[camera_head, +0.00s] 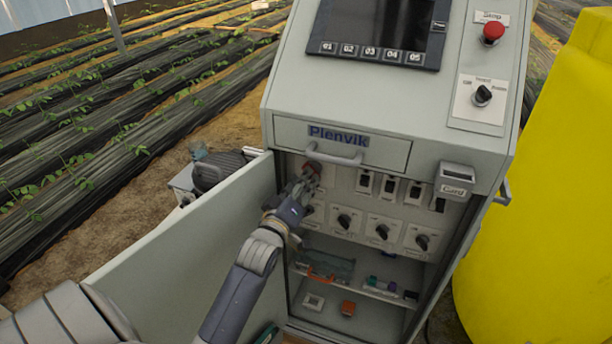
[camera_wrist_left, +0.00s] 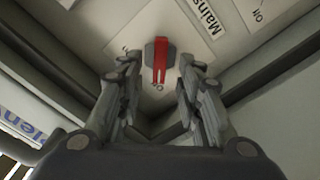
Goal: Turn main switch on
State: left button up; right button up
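The main switch is a red rotary handle on a dark grey base (camera_wrist_left: 158,60). It sits on a white plate lettered "Mains". In the left wrist view its red bar runs up and down the picture. My left gripper (camera_head: 305,180) reaches into the open cabinet at the switch. In the left wrist view its fingers (camera_wrist_left: 158,66) stand apart, one on each side of the handle, with gaps visible. My right gripper is out of view.
The grey cabinet door (camera_head: 200,250) stands open at left, beside my arm. A drawer with a bar handle (camera_head: 335,158) is just above the switch. Black knobs (camera_head: 382,231) and breakers (camera_head: 389,185) lie to the right. A yellow tank (camera_head: 550,200) stands at right.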

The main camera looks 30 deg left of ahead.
pick_arm(q)
jog(key=shift+x, duration=1.3)
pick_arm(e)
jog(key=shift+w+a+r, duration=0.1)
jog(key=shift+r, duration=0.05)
pick_arm(q)
jog(key=shift+c, duration=0.6)
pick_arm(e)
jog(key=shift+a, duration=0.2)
pick_arm(q)
grip_shut()
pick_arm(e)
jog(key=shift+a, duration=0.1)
pick_arm(q)
jog(key=shift+m+p, duration=0.3)
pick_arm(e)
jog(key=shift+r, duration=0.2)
pick_arm(q)
jog(key=shift+w+d+r+m+p, duration=0.15)
jog(key=shift+m+p, duration=1.1)
jog(key=shift+m, duration=3.1)
jog(key=shift+s+d+f+m+p, duration=0.15)
jog(key=shift+m+p, duration=1.1)
jog(key=shift+m, duration=3.1)
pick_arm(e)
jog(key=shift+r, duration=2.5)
pick_arm(q)
jog(key=shift+w+r, duration=0.1)
